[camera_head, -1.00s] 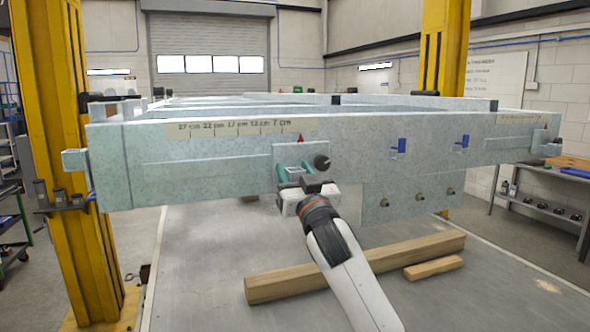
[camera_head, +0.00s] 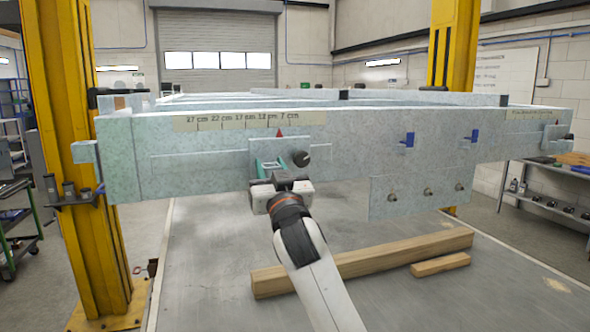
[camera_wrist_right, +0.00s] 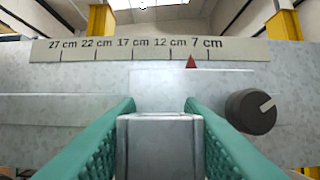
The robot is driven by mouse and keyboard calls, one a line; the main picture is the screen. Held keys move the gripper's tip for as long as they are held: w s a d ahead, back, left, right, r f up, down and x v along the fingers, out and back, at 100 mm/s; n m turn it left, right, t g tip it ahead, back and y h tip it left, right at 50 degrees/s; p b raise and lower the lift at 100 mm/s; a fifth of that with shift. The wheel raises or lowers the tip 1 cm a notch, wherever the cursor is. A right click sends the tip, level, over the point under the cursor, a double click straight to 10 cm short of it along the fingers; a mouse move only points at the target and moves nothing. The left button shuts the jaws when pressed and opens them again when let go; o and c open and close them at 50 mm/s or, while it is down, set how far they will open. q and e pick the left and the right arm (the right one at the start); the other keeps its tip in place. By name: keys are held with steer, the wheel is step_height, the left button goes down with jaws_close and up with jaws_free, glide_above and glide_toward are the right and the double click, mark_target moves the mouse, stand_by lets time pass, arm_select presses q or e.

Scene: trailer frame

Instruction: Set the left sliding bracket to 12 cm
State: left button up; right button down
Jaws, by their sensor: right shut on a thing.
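The left sliding bracket (camera_head: 258,148) is a pale galvanised plate on the front beam of the trailer frame, with a dark round knob (camera_head: 302,158) at its right. Its red pointer (camera_head: 280,132) sits below the printed scale (camera_head: 195,124). In the right wrist view the pointer (camera_wrist_right: 192,62) is between the 12 cm and 7 cm marks. My right gripper (camera_head: 271,168) has teal fingers, shut on the bracket's metal block (camera_wrist_right: 160,145), one on each side. The knob (camera_wrist_right: 251,111) is right of the fingers, apart from them. My left gripper is out of view.
Blue clips (camera_head: 408,140) and a lower plate with several small knobs (camera_head: 428,192) are on the beam to the right. Another bracket (camera_head: 552,140) is at the beam's right end. Timber (camera_head: 365,262) lies below. Yellow posts (camera_head: 75,150) flank the frame.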

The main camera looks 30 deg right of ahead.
steer(key=shift+w+a, duration=0.15)
steer(key=shift+a, duration=0.45)
steer(key=shift+w+a, duration=0.15)
steer(key=shift+a, duration=0.4)
steer(key=shift+f, duration=0.1)
steer(key=c, duration=1.2)
jaws_free()
steer(key=shift+o, duration=0.2)
steer(key=shift+d, duration=0.1)
steer(key=b+v, duration=0.4)
steer(key=v, duration=0.8)
